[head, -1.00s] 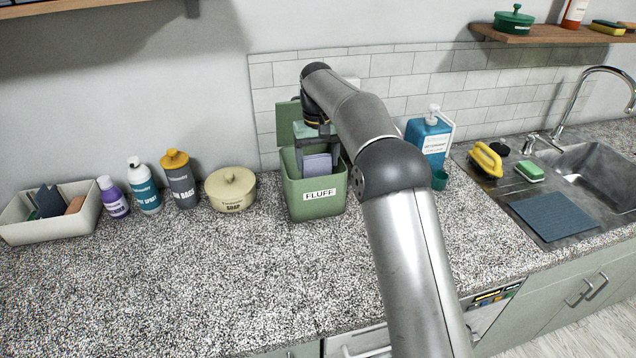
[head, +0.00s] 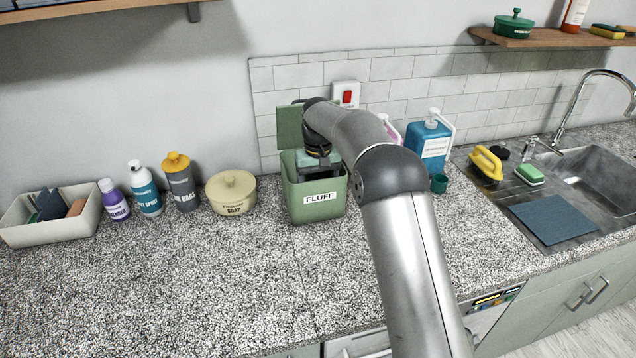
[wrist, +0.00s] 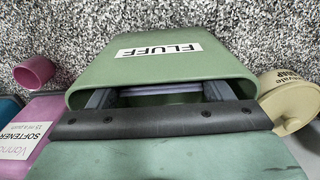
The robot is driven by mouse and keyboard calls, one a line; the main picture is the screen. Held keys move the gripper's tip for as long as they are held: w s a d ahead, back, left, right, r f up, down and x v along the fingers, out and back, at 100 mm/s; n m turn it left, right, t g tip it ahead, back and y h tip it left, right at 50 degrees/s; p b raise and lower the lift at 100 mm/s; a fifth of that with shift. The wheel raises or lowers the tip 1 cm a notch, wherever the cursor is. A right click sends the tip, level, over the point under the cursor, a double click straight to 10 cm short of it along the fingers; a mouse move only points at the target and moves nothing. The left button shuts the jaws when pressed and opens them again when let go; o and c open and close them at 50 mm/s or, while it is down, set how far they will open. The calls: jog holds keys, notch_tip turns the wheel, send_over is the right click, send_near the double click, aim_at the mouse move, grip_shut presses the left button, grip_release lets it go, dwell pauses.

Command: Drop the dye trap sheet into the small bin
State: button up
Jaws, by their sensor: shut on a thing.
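The small bin (head: 317,208) is a green box labelled FLUFF, standing upright on the counter with its lid (head: 289,128) raised at the back. It also shows in the wrist view (wrist: 160,68). My gripper (head: 322,172) points down into the bin's mouth, its fingers partly below the rim. In the wrist view my gripper (wrist: 160,92) has one finger at each side of a thin lavender dye trap sheet (wrist: 160,89) and is shut on it, inside the opening. The sheet's lower part is hidden by the bin's front wall; in the head view it is hidden.
A cream soap pot (head: 231,192) stands close left of the bin, with several bottles and a beige tray (head: 50,222) further left. A blue detergent jug (head: 428,145), a pink bottle (head: 392,132) and a green cup (head: 439,183) stand to the right. The front counter is clear.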

jog(key=shift+f, duration=0.35)
jog(key=o, duration=0.9)
notch_tip(320, 180, up, 12)
jog(key=s+d+r, duration=0.5)
jog(key=s+d, duration=0.2)
jog(key=s, duration=0.1)
jog(key=s+d+f+m, duration=0.1)
jog(key=s+d+f, duration=0.2)
jog(key=s, duration=0.8)
jog(key=s+d+f+m, duration=0.1)
jog(key=s+d+f, duration=0.3)
jog(key=s, duration=0.7)
jog(key=s+d+f+m+t, duration=0.1)
jog(key=s+d+f, duration=0.3)
jog(key=s, duration=0.8)
jog(key=shift+d+f+m, duration=0.1)
jog(key=shift+d+m, duration=0.2)
jog(key=shift+d, duration=0.4)
